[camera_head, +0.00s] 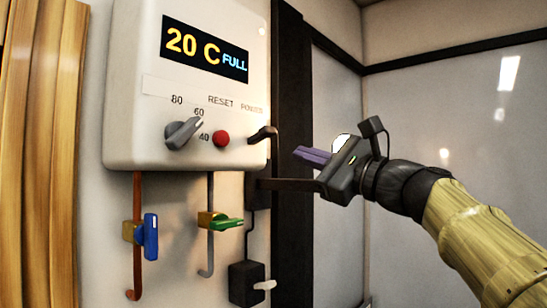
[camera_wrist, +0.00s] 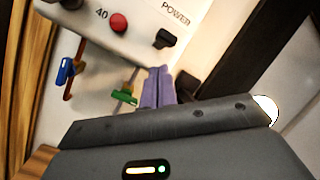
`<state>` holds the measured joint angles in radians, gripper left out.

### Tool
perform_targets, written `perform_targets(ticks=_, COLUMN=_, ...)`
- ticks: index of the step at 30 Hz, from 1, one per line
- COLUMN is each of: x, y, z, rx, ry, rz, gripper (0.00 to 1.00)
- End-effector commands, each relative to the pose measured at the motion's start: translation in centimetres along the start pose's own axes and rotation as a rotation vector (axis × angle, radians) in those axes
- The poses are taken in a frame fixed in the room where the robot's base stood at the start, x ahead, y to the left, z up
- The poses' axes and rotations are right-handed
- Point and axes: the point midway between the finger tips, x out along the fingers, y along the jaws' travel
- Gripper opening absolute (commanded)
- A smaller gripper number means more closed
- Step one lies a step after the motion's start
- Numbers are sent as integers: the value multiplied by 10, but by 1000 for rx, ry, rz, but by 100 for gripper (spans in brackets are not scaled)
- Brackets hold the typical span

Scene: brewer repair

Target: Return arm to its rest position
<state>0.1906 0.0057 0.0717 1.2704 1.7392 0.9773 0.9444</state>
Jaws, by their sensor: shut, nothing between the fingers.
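My gripper (camera_head: 299,153) is to the right of the white brewer (camera_head: 138,100) in the head view, raised and apart from it. Its purple fingers point left and are shut together with nothing in them. In the wrist view the shut fingers (camera_wrist: 158,72) point up towards the brewer panel (camera_wrist: 140,22), just below the black power switch (camera_wrist: 165,38). My arm reaches in from the lower right of the head view. The brewer display (camera_head: 205,48) reads "20 C FULL". The power switch (camera_head: 263,134) shows on the panel's right edge.
A grey dial (camera_head: 184,132) and red button (camera_head: 221,139) are on the panel. Below hang pipes with a blue-handled valve (camera_head: 150,236) and a green-handled valve (camera_head: 226,224). A black box (camera_head: 246,283) with a white lever is lower. Open space lies around my arm at right.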

Motion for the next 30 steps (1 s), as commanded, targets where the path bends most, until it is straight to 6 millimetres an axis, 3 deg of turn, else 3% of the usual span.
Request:
perform_targets(ticks=5, x=-10, y=-2, z=2, rx=-1, ry=0, rz=0, gripper=0)
perform_targets(ticks=20, x=-11, y=-1, z=0, rx=-1, ry=5, rz=2, gripper=0)
perform_targets(ticks=23, x=-11, y=7, z=-16, rx=-12, ry=41, rz=14, gripper=0)
perform_targets(ticks=25, x=-13, y=18, z=-38, rx=-31, ry=94, rz=33, gripper=0)
perform_targets(ticks=30, x=-27, y=65, z=-120, rx=-116, ry=289, rz=132, gripper=0)
